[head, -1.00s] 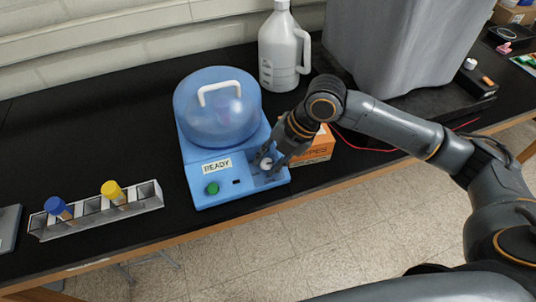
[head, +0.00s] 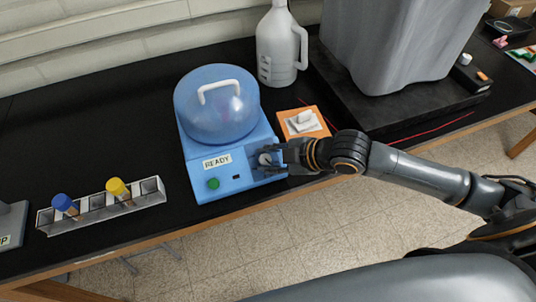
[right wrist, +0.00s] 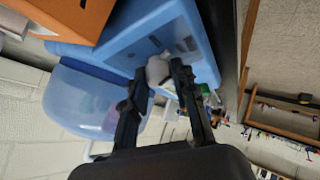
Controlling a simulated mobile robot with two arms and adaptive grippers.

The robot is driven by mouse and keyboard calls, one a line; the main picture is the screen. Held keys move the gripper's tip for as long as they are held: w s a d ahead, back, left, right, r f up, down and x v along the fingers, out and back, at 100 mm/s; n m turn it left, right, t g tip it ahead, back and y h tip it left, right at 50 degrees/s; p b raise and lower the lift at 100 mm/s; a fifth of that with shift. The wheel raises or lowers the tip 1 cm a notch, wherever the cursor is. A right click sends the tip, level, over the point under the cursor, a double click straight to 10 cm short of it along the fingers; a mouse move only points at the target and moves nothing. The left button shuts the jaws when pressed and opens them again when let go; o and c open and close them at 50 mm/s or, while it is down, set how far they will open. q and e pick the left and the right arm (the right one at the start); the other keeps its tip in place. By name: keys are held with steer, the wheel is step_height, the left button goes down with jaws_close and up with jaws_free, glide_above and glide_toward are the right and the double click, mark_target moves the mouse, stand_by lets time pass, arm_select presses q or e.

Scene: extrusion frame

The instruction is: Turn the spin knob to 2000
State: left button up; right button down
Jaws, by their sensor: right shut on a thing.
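The blue centrifuge (head: 226,188) stands on the black bench with its domed lid (head: 217,105) closed and a READY label on its front. Its white spin knob (head: 265,159) is at the right of the front panel. My right gripper (head: 272,158) comes in from the right and is shut on the knob. In the right wrist view the two fingers of the right gripper (right wrist: 165,75) are at the pale knob (right wrist: 158,70). The knob's marks are too small or hidden to read. My left gripper does not show.
A green button (head: 213,184) is left of the knob. A tube rack (head: 98,213) with blue-capped and yellow-capped tubes stands at left. An orange wipes box (head: 317,132) stands close behind my right gripper. A white jug (head: 277,50) and grey bin (head: 390,45) are at the back.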

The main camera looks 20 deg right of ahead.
steer(key=m+t, duration=0.1)
steer(key=m, duration=0.2)
steer(key=m+t+h+p, duration=0.1)
steer(key=m+t, duration=0.1)
steer(key=m, duration=0.1)
steer(key=shift+s+f, duration=0.15)
stand_by(0.3)
steer(key=c, duration=1.1)
jaws_free()
steer(key=shift+o, duration=0.2)
steer(key=v, duration=0.7)
steer(key=shift+s, duration=0.2)
